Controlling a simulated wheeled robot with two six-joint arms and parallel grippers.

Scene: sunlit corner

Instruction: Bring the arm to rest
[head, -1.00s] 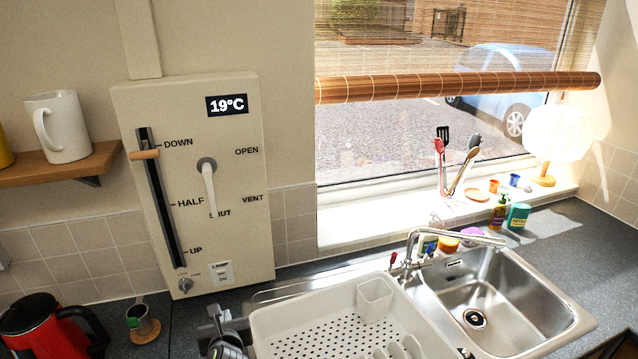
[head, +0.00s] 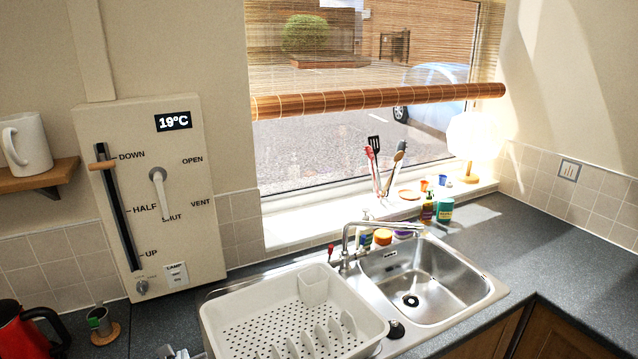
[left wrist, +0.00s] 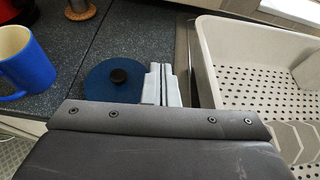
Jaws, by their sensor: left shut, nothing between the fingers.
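My left gripper (head: 180,353) barely shows at the bottom edge of the head view, left of the white dish rack (head: 222,326). In the left wrist view the left gripper's (left wrist: 163,84) two grey fingers are together, with nothing between them. They are over the dark worktop (left wrist: 130,35), beside a round blue lid (left wrist: 98,84) with a dark knob and left of the rack's rim. I cannot tell whether the fingertips touch anything. My right gripper is in neither view.
A blue mug (left wrist: 32,70) stands left of the gripper. A red kettle (head: 22,332) and a small cup (head: 99,320) on a coaster are at the lower left. The sink (head: 425,280) is right of the rack. The worktop at far right (head: 560,250) is clear.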

